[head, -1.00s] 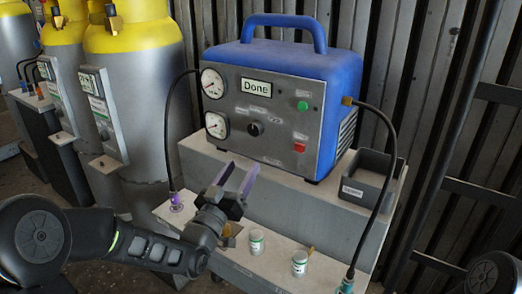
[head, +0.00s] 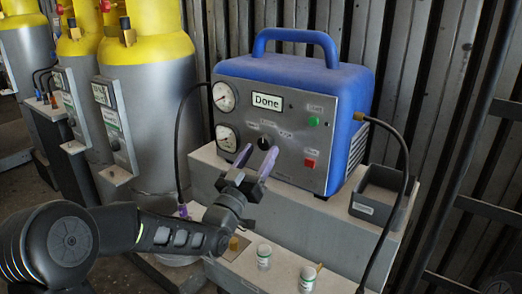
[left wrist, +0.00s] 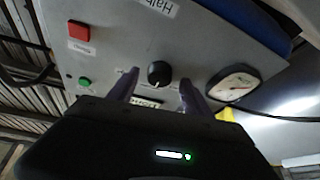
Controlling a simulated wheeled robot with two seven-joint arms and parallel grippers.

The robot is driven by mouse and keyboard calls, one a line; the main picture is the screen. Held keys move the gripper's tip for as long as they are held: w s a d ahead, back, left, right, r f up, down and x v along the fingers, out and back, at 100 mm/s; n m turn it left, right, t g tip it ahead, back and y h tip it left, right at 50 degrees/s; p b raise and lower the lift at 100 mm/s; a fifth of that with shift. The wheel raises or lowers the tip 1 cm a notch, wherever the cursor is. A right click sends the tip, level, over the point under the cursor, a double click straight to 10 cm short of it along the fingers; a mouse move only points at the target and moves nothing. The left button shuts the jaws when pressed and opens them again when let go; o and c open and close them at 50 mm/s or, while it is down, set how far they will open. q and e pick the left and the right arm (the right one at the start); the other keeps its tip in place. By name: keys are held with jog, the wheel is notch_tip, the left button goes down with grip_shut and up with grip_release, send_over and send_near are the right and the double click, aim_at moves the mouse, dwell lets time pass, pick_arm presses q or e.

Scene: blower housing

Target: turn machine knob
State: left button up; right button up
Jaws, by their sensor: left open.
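The machine (head: 295,120) is a blue box with a grey front panel and a display reading "Done". Its black round knob (head: 264,143) is in the middle of the panel, below the display. In the left wrist view the knob (left wrist: 159,73) shows between and just beyond the fingertips, with a light pointer mark. My left gripper (head: 257,155) is open and empty in front of the panel, its two purple fingers pointing at the knob. No contact with the knob shows. My right gripper is not in view.
Two gauges (head: 225,97) sit left of the knob; a green button (head: 313,121) and a red button (head: 310,163) sit right. Black hoses run down both sides. Small white jars (head: 264,257) stand on the lower ledge. A grey bin (head: 380,195) stands at right, gas cylinders (head: 150,110) at left.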

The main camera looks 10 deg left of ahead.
pick_arm(q)
jog(key=shift+w+d+r, duration=0.2)
jog(key=shift+w+r, duration=0.05)
jog(key=shift+w, duration=0.35)
grip_shut()
